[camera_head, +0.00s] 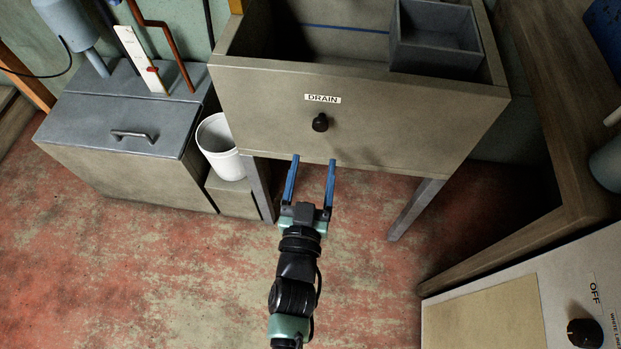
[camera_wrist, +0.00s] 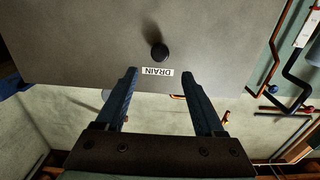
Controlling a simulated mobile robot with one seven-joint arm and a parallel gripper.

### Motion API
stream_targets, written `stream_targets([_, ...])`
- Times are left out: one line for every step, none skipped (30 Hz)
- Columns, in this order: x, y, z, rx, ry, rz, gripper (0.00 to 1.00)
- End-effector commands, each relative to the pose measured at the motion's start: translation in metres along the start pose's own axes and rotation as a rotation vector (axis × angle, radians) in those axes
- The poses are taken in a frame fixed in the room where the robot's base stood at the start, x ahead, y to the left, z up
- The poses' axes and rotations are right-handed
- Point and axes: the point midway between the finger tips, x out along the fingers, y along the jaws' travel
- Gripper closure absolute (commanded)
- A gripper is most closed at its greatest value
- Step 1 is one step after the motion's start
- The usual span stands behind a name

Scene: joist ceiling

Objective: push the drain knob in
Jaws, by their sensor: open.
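The drain knob (camera_head: 320,122) is a small black round knob on the front panel of a grey-brown sink-like tub (camera_head: 250,105), under a white label reading DRAIN (camera_head: 322,98). My gripper (camera_head: 312,162) has two blue fingers, spread open and empty, just below the knob in the head view. In the wrist view the knob (camera_wrist: 159,52) lies beyond the fingertips, about midway between them, with the label (camera_wrist: 157,72) upside down. My gripper (camera_wrist: 160,72) shows there with its fingers apart and clear of the knob. How far the knob stands out from the panel is hard to tell.
A white bucket (camera_head: 222,150) stands left of the tub, beside a grey lidded chest (camera_head: 120,150). A tub leg (camera_head: 413,210) stands right of my arm. A wooden bench frame (camera_head: 545,110) and a panel with an OFF knob (camera_head: 585,333) are at right. The floor between is clear.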

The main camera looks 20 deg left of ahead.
Motion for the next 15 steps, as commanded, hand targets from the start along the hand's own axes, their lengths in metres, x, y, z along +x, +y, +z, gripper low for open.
stream_targets([-0.009, 0.0, 0.0, -0.001, -0.001, 0.0, 0.3])
stream_targets([-0.013, 0.0, 0.0, -0.001, -0.001, 0.0, 0.3])
stream_targets([-0.017, 0.0, 0.0, -0.001, -0.001, 0.0, 0.3])
stream_targets([-0.02, 0.0, 0.0, 0.0, -0.001, 0.0, 0.3])
stream_targets([-0.022, 0.0, 0.0, 0.0, -0.001, 0.0, 0.3])
stream_targets([-0.025, 0.0, -0.001, 0.0, 0.0, 0.0, 0.3])
stream_targets([-0.027, 0.0, 0.0, 0.0, 0.0, 0.0, 0.3])
stream_targets([-0.028, 0.0, 0.0, 0.0, 0.0, 0.001, 0.3])
stream_targets([-0.029, 0.0, 0.0, 0.0, 0.001, 0.001, 0.3])
stream_targets([-0.03, 0.0, -0.001, 0.0, 0.001, 0.001, 0.3])
stream_targets([-0.03, 0.0, -0.001, 0.0, 0.002, 0.001, 0.3])
stream_targets([-0.03, 0.0, -0.001, 0.0, 0.002, 0.001, 0.3])
stream_targets([-0.03, 0.0, -0.001, 0.0, 0.002, 0.001, 0.3])
stream_targets([-0.03, 0.0, -0.001, 0.0, 0.002, 0.001, 0.3])
stream_targets([-0.03, 0.0, -0.001, 0.0, 0.002, 0.001, 0.3])
